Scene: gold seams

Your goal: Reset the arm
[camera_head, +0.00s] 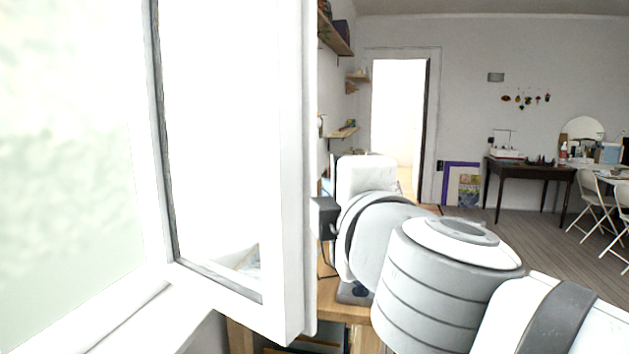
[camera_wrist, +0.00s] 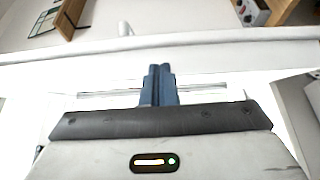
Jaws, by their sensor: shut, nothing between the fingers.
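My gripper (camera_wrist: 160,72) shows in the wrist view with its two dark blue fingers together and nothing between them. A white ledge or frame bar (camera_wrist: 240,42) runs across the wrist view just beyond the fingertips; I cannot tell whether they touch it. In the head view my white arm reaches from the lower right toward the middle, beside the edge of an open white window frame (camera_head: 296,180). The fingers cannot be made out in the head view.
The window fills the left of the head view, close to my arm. A wooden table (camera_head: 345,312) lies under the arm. Shelves (camera_head: 335,35) hang beyond. A dark desk (camera_head: 530,170) and folding chairs (camera_head: 590,197) stand far right. Open floor (camera_head: 535,225) lies between.

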